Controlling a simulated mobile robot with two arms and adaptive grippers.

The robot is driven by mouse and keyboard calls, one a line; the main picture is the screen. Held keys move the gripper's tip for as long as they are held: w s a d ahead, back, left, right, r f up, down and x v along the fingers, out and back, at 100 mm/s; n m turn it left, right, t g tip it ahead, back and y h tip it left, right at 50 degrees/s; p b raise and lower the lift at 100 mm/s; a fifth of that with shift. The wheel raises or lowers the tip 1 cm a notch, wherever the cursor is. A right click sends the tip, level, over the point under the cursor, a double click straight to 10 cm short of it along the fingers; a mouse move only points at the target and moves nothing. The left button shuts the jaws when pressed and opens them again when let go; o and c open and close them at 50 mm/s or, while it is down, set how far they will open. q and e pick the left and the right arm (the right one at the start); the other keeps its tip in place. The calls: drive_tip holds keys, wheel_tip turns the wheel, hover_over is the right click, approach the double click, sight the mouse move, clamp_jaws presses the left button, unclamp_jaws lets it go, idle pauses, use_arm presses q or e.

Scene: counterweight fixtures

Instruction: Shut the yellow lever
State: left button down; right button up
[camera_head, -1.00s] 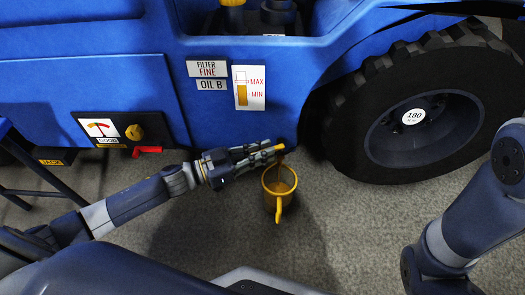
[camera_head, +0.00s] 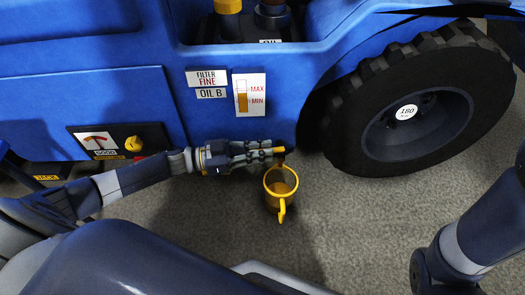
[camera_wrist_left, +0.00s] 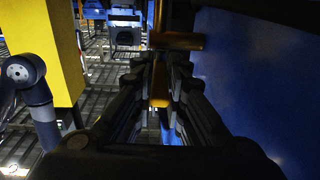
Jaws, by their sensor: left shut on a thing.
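My left gripper (camera_head: 273,152) reaches in from the left along the lower edge of the blue vehicle. It is shut on the yellow lever (camera_head: 279,149), of which only a small end shows past the fingertips. In the left wrist view the lever (camera_wrist_left: 160,84) stands between the two fingers, with an orange crosspiece (camera_wrist_left: 176,41) beyond it beside the blue panel. A yellow bucket (camera_head: 270,195) with brown liquid stands on the floor just below the fingertips. A dark bit shows between lever and bucket; I cannot tell whether liquid runs. My right gripper is out of view.
The blue vehicle body (camera_head: 100,97) fills the back, with a large black tyre (camera_head: 350,140) to the right. A panel with a gauge and yellow knob (camera_head: 133,144) is behind my left arm. Grey carpet (camera_head: 360,225) is free right of the bucket.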

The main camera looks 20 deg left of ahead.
use_arm(q)
drive_tip(key=c, duration=1.6)
unclamp_jaws()
drive_tip(key=v, duration=0.7)
drive_tip(key=shift+a, duration=0.2)
drive_tip(key=shift+s, duration=0.1)
